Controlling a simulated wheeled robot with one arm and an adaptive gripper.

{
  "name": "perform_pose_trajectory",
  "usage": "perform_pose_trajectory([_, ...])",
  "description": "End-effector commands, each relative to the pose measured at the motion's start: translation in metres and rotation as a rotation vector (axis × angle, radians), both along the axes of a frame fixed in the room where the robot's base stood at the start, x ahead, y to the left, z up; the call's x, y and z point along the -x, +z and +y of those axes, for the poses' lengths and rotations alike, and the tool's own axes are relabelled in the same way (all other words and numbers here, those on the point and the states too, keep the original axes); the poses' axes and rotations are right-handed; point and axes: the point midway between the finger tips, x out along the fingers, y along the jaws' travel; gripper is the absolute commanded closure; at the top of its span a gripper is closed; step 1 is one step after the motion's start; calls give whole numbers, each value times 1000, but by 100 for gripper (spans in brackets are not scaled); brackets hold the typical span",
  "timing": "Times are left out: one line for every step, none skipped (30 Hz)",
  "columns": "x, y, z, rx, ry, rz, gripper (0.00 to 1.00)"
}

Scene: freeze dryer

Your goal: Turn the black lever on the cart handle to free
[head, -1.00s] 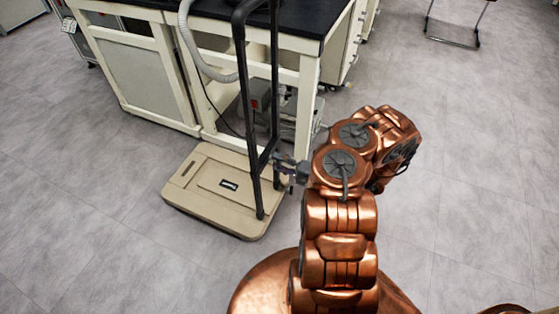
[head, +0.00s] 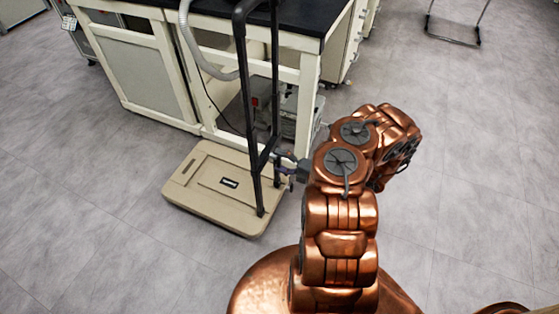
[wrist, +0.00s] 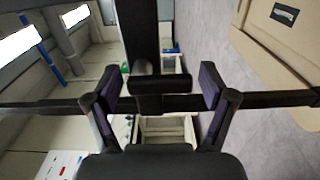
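The cart has a beige platform (head: 205,205) on the floor and a tall black handle frame (head: 249,100). In the wrist view its black crossbar (wrist: 55,106) runs across the picture behind my fingers. A short black lever (wrist: 160,84) sits at the crossbar's middle, where a dark upright meets it. My gripper (head: 287,166) is at the right side of the handle frame. In the wrist view my gripper (wrist: 158,88) is open, with one finger on each side of the lever and gaps between. Whether a finger touches the crossbar is unclear.
A white lab bench (head: 185,75) with a black top stands right behind the cart. A grey hose (head: 190,50) hangs at its side, and equipment (head: 290,105) sits underneath. The floor to the right is clear, apart from a metal stand (head: 453,38) far back.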

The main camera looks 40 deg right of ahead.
Motion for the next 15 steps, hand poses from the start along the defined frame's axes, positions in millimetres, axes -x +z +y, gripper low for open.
perform_pose_trajectory([0,0,0,0,1,0,10])
perform_pose_trajectory([0,0,0,0,1,0,10])
perform_pose_trajectory([0,0,0,0,1,0,10])
perform_pose_trajectory([0,0,0,0,1,0,10])
perform_pose_trajectory([0,0,0,0,1,0,10])
perform_pose_trajectory([0,0,1,0,2,0,10])
perform_pose_trajectory([0,0,1,1,2,-1,10])
perform_pose_trajectory([0,0,1,1,2,-1,10])
perform_pose_trajectory([0,0,1,0,2,0,10])
perform_pose_trajectory([0,0,0,0,2,0,10])
perform_pose_trajectory([1,0,0,1,1,-1,10])
perform_pose_trajectory([2,0,-1,1,1,-1,10])
perform_pose_trajectory([4,0,-2,1,0,-1,10])
perform_pose_trajectory([6,0,-4,1,0,-1,10])
perform_pose_trajectory([9,0,-6,1,0,-1,10])
